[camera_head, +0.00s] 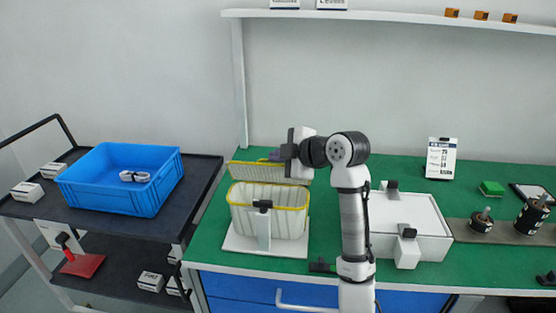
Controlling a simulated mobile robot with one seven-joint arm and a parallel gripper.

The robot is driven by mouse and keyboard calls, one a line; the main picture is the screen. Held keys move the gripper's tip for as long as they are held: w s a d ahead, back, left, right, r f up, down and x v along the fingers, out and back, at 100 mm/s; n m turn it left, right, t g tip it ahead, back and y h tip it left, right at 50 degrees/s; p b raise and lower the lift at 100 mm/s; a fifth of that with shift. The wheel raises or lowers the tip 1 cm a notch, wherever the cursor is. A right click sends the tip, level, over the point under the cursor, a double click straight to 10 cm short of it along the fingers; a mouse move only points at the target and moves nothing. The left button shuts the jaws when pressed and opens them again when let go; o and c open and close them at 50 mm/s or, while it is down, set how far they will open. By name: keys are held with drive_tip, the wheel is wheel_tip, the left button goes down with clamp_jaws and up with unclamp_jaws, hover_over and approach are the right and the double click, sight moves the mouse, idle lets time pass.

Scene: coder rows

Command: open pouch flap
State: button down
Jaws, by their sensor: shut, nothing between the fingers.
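The pouch (245,216) is a whitish, ribbed container with a yellow rim. It stands upright on a white base on the green bench, left of my arm. Its yellow-edged flap (256,173) stands raised behind the mouth, and the pouch looks open at the top. A dark-topped white clip or stand (264,226) is at the pouch's front. My gripper (290,157) is shut and empty, above the right end of the flap. It partly hides that end, and I cannot tell whether it touches it.
A blue crate (91,196) with a white coiled item stands on a dark cart at left. A white box (405,214) with dark-topped clips sits right of my arm. Dark weights, a green block (491,188) and a sign (441,158) are farther right. A shelf (390,16) runs above.

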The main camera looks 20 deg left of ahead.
drive_tip(key=shift+w+a+r, duration=0.15)
drive_tip(key=shift+w+a, duration=0.05)
drive_tip(key=shift+w, duration=0.55)
drive_tip(key=shift+w+a+r+p, duration=0.1)
drive_tip(key=shift+w+p, duration=0.2)
drive_tip(key=shift+p, duration=0.2)
drive_tip(key=shift+w+a+f+m+g+h+p, duration=0.15)
drive_tip(key=shift+w+m+g+h+p, duration=0.2)
drive_tip(key=shift+w+g+p, duration=0.15)
drive_tip(key=shift+w+a+f+m+g+h+p, duration=0.15)
drive_tip(key=shift+w+m+g+h+p, duration=0.1)
drive_tip(key=shift+w+m+g+p, duration=0.2)
drive_tip(key=shift+r, duration=0.1)
